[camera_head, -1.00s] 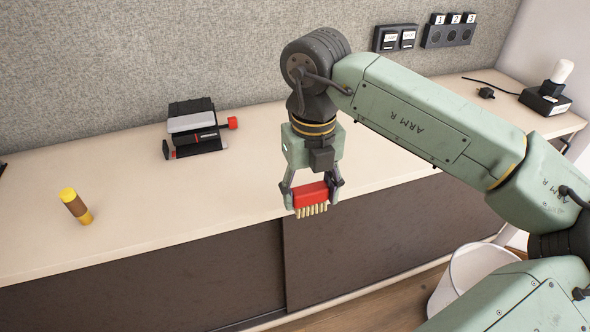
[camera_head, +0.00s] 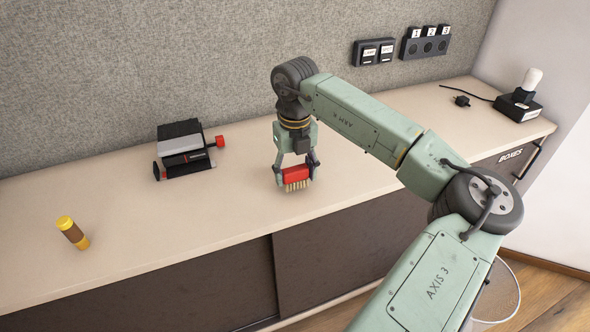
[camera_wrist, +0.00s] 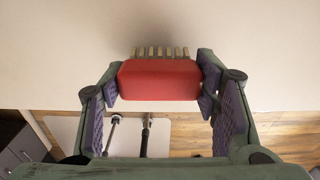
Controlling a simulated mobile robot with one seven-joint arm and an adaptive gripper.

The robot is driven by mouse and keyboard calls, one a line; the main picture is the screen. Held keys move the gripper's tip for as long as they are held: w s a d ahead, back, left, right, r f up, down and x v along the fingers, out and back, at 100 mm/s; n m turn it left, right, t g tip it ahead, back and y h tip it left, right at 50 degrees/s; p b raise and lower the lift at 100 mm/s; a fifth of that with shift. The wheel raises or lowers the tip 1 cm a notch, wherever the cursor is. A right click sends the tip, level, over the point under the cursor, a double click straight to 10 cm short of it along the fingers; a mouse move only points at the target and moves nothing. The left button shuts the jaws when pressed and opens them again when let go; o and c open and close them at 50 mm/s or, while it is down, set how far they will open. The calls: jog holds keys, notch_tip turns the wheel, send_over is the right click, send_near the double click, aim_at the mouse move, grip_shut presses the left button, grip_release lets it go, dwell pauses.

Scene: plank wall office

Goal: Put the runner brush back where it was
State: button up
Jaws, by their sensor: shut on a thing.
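The runner brush (camera_head: 296,175) has a red block body and a row of pale tan bristle tufts pointing down. My gripper (camera_head: 296,180) is shut on the two ends of the red body. In the head view it is over the right-middle part of the pale countertop, back from the front edge. I cannot tell exactly how high the bristles are above the surface. In the wrist view the brush (camera_wrist: 158,80) lies between the two finger pads, with the bristles on the far side.
A black and grey clamp device with a red knob (camera_head: 184,149) stands at the counter's back. The counter (camera_head: 400,185) is clear around the brush.

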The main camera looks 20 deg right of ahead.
jog(key=shift+f, duration=0.4)
jog(key=shift+f, duration=0.25)
jog(key=o, duration=1.2)
jog(key=shift+r, duration=0.1)
jog(key=shift+r, duration=0.1)
